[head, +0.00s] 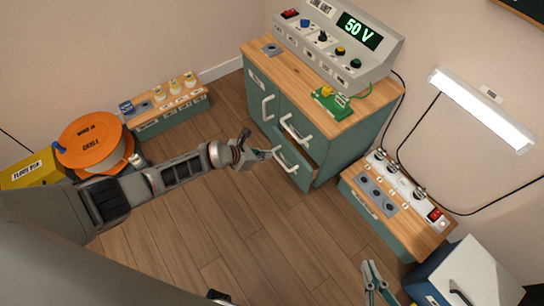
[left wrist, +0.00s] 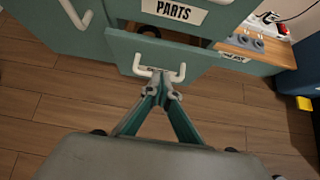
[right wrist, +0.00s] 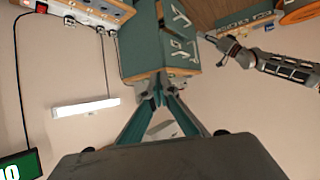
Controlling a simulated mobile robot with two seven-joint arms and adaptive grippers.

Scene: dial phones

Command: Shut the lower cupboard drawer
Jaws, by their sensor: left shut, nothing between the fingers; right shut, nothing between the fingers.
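The green cupboard (head: 318,165) has a wooden top. Its lower drawer (head: 292,160) stands partly open, and the left wrist view shows its front (left wrist: 200,62) with a dark gap above it. The drawer's white handle (left wrist: 179,78) faces me. My left gripper (head: 270,153) is shut and empty. Its tips (left wrist: 160,82) are at the middle of that handle; I cannot tell whether they touch. The upper drawer, labelled PARTS (left wrist: 174,10), looks shut. My right gripper (head: 371,272) is shut and empty, low and away from the cupboard; its tips also show in the right wrist view (right wrist: 158,92).
A power unit (head: 338,45) and a small green board (head: 332,100) stand on the cupboard. A low bench with sockets (head: 385,200) is to its right. An orange cable reel (head: 90,140) and a small bench (head: 165,110) are at left. The wooden floor before the drawer is clear.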

